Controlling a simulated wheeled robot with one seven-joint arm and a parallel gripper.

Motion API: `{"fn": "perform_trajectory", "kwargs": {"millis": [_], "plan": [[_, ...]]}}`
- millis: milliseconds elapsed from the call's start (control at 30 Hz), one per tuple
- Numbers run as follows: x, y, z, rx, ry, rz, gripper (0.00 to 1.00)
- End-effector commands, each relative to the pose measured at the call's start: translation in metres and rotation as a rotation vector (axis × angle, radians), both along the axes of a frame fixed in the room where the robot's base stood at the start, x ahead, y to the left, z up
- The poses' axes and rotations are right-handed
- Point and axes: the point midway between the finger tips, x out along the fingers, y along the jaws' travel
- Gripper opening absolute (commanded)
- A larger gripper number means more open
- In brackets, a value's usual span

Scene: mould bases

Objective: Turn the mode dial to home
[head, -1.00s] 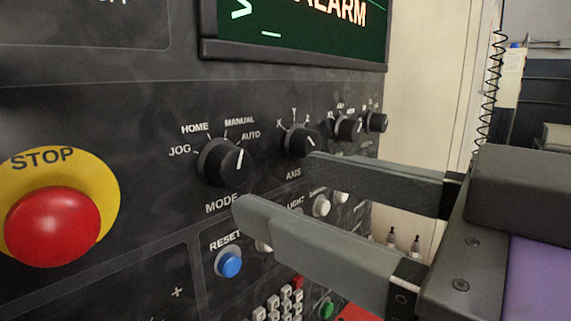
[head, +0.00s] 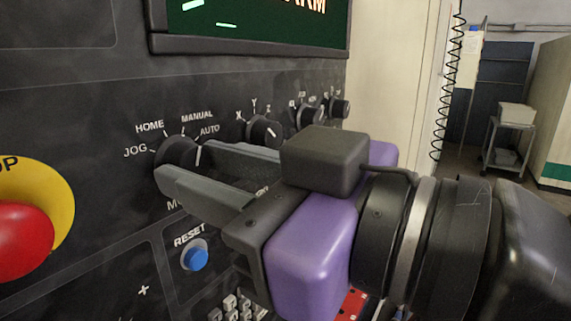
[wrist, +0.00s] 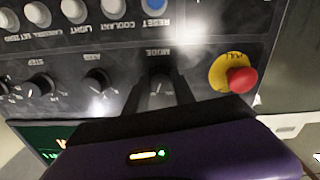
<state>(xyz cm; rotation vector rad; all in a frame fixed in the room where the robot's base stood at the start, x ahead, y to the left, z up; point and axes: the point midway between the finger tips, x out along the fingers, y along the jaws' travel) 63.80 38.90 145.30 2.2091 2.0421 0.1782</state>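The black mode dial (head: 178,152) sits on the dark control panel, with the labels JOG, HOME, MANUAL and AUTO around its upper side. Its white pointer line faces AUTO. My gripper (head: 184,162) is at the dial, with one grey finger on its lower left and the other on its right. In the wrist view the dial (wrist: 160,84) shows upside down between the two fingers of my gripper (wrist: 161,92). The fingers are apart, and I cannot see clear contact with the dial. The fingers hide its lower part.
The axis dial (head: 263,131) and more small knobs lie to the right. The blue reset button (head: 195,256) is below. The red stop button (head: 22,240) on its yellow ring is at the left. A screen (head: 250,25) is above.

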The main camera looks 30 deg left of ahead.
Motion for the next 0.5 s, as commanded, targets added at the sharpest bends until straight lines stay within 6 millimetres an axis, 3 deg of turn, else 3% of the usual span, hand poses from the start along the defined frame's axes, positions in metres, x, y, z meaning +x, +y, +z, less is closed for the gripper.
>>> {"fn": "perform_trajectory", "kwargs": {"millis": [500], "plan": [[0.0000,-0.0002,-0.0030,-0.010,-0.127,0.000,0.00]]}}
